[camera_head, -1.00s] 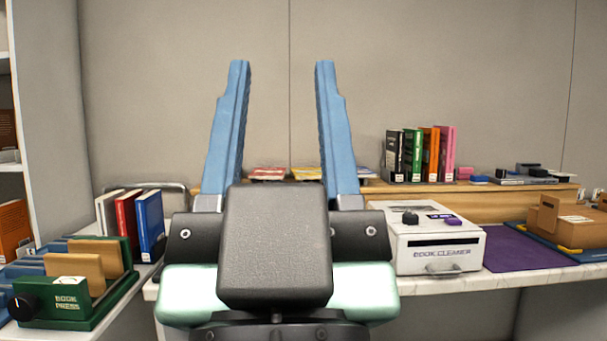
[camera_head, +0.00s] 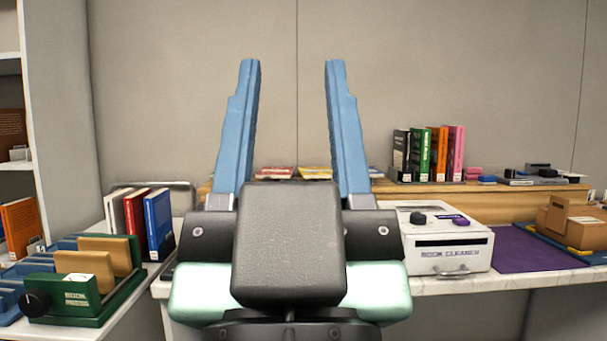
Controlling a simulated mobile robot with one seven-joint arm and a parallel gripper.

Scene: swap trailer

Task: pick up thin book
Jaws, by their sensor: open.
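My gripper (camera_head: 292,65) is open and empty, its two blue fingers pointing up in the middle of the view. Behind it on the wooden riser lie flat books: a red one (camera_head: 273,172), a yellow one (camera_head: 314,172) and a blue one (camera_head: 376,172), partly hidden by the fingers. Upright on the riser stand a black book (camera_head: 401,155), a green book (camera_head: 419,155), an orange book (camera_head: 437,155) and a pink book (camera_head: 456,153). At the left stand a white book (camera_head: 115,213), a red book (camera_head: 136,215) and a blue book (camera_head: 159,222). I cannot tell which is the thin book.
A green book press (camera_head: 75,298) stands at the lower left. A white book cleaner (camera_head: 447,258) sits right of my gripper, beside a purple mat (camera_head: 535,252). A brown box (camera_head: 575,222) is at the far right. White shelving (camera_head: 50,120) edges the left.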

